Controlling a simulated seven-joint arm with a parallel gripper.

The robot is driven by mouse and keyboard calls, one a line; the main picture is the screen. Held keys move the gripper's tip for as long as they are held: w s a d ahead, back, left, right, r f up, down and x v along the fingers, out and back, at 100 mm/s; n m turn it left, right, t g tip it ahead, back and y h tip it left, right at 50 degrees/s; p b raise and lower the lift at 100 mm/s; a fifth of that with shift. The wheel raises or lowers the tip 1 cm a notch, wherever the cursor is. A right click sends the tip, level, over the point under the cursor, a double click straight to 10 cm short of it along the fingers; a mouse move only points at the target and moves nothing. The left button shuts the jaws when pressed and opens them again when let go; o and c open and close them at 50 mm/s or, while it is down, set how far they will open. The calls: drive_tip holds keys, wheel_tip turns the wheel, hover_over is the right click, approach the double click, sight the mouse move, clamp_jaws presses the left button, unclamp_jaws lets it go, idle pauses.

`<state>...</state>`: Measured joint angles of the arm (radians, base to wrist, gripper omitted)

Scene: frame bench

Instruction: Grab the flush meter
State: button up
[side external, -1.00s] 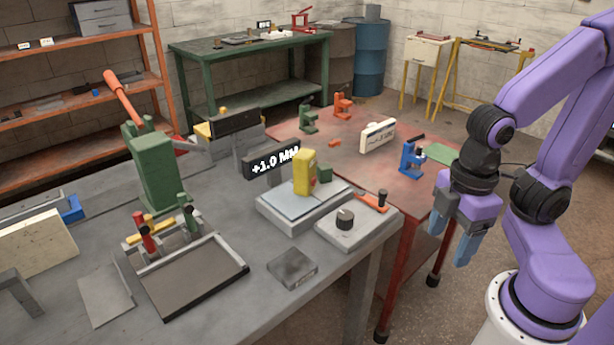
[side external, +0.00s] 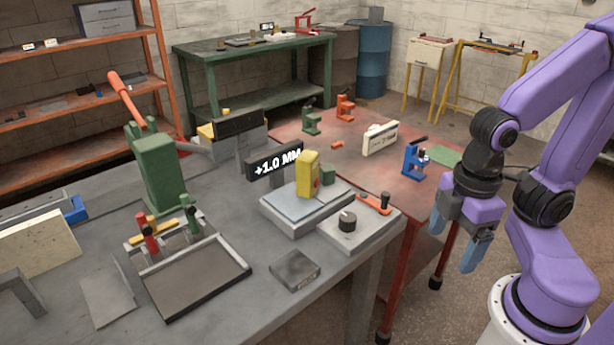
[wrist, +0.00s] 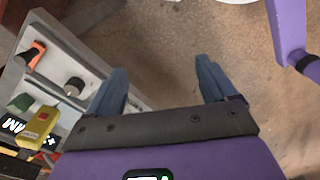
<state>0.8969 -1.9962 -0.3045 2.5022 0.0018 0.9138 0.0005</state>
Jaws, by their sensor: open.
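The flush meter appears to be the yellow upright block (side external: 308,174) standing on a pale plate (side external: 290,204) on the grey bench. Behind it is a dark display reading "+1.0 MM" (side external: 272,164). In the wrist view the yellow block (wrist: 38,128) is at the lower left, beside the display (wrist: 14,126). My gripper (side external: 457,241) has blue fingers, points down and is open and empty. It is to the right of the bench, well apart from the yellow block. In the wrist view the gripper (wrist: 163,72) is over bare floor.
A small base with a black knob (side external: 347,221) and an orange-handled tool (side external: 373,202) lie between my gripper and the yellow block. A red table (side external: 345,178) with small blue, green and orange tools stands behind. A green lever press (side external: 157,170) is farther left.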

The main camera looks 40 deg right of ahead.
wheel_tip(320, 180, up, 5)
drive_tip(key=m+t+y, duration=0.5)
drive_tip(key=m+t, duration=0.3)
drive_tip(key=t, duration=0.4)
hover_over(315, 162)
drive_tip(key=s+d, duration=0.1)
drive_tip(key=s, duration=0.2)
drive_tip(key=f, duration=0.7)
drive_tip(key=shift+w+d+f, duration=0.15)
drive_tip(key=shift+d+f, duration=0.05)
drive_tip(key=shift+w+a+f, duration=0.1)
drive_tip(key=shift+w+f, duration=0.15)
drive_tip(key=shift+f, duration=0.1)
drive_tip(key=shift+x, duration=3.45)
